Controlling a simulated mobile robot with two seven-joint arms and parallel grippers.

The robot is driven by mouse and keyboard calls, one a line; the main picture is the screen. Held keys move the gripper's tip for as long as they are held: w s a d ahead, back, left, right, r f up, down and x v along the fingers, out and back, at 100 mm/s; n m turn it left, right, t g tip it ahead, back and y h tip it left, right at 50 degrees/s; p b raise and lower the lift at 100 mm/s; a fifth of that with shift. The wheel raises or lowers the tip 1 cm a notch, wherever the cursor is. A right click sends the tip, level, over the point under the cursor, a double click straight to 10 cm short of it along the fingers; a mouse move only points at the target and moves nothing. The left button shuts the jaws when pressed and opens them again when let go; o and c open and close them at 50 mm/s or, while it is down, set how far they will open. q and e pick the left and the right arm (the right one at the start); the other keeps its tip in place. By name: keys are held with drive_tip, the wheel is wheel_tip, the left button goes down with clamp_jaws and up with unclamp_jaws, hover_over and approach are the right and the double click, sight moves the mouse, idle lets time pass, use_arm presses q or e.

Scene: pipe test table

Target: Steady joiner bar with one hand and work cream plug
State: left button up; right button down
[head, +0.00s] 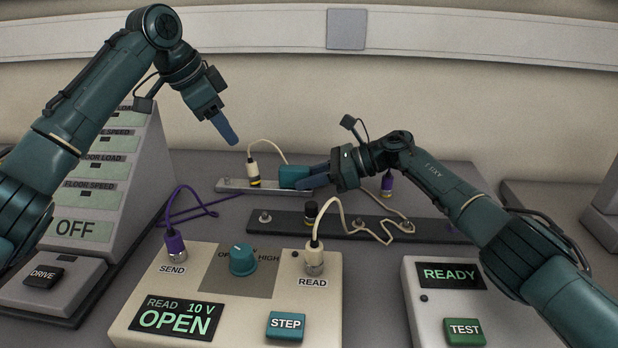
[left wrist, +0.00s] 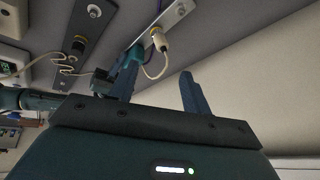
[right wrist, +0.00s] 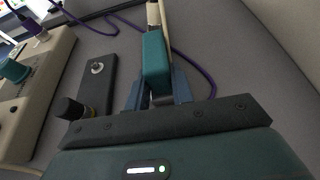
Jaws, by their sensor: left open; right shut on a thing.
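The joiner bar (head: 232,186) is a light grey strip with a teal grip block (head: 293,176), lying at the back of the table. The cream plug (head: 253,171) stands upright on it, left of the block, with a cream cable; it also shows in the left wrist view (left wrist: 160,41). My right gripper (head: 310,181) is shut on the teal block, which fills its fingers in the right wrist view (right wrist: 155,58). My left gripper (head: 228,134) is open and empty, in the air above and left of the plug. The cable's far end is partly hidden behind the block.
A meter box (head: 185,262) reading OPEN holds a purple and a cream plug. A READY box (head: 415,300) is front right; a sloped panel (head: 128,165) stands left.

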sight(251, 163)
use_arm(q)
drive_tip(key=shift+w+d+f+m+t+y, duration=0.15)
drive_tip(key=shift+w+d+f+m+y, duration=0.5)
drive_tip(key=shift+f+m, duration=2)
drive_tip(key=shift+w+d+f+m+t+y, duration=0.2)
drive_tip(key=shift+w+d+f+m+y, duration=0.7)
drive_tip(key=shift+m, duration=3.25)
drive_tip(key=shift+w+d+f+m+t+y, duration=0.15)
drive_tip(key=shift+w+d+f+m+y, duration=0.2)
drive_tip(key=shift+f+m, duration=2.45)
drive_tip(key=shift+r+m, duration=0.6)
drive_tip(key=shift+c, duration=0.3)
clamp_jaws()
drive_tip(key=c, duration=0.6)
unclamp_jaws()
clamp_jaws()
drive_tip(key=n+y, duration=0.1)
drive_tip(key=n, duration=0.4)
drive_tip(key=shift+s+y, duration=0.15)
drive_tip(key=shift+y, duration=0.25)
